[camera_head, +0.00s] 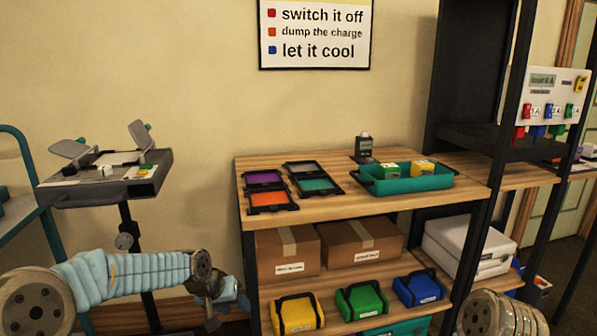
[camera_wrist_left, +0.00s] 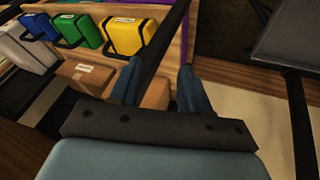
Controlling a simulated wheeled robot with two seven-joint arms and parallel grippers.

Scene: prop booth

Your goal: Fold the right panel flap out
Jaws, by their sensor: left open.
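A grey panel case (camera_head: 105,182) stands on a dark tripod at the left in the head view. Its right flap (camera_head: 141,136) has a small green piece at its top and stands tilted up. Its left flap (camera_head: 70,149) is also raised at an angle. My left gripper (camera_head: 222,298) is low, below and right of the panel, and touches neither flap. In the left wrist view its two fingers (camera_wrist_left: 162,85) are apart with nothing held. Part of a grey slab, seemingly the case, shows at the top right there. My right gripper is out of sight.
A wooden shelf unit (camera_head: 335,207) right of the panel carries coloured trays and a teal bin (camera_head: 405,180). Cardboard boxes and yellow, green and blue cases sit below. A teal rail (camera_head: 28,165) stands at the far left. Bare wall lies between panel and shelf.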

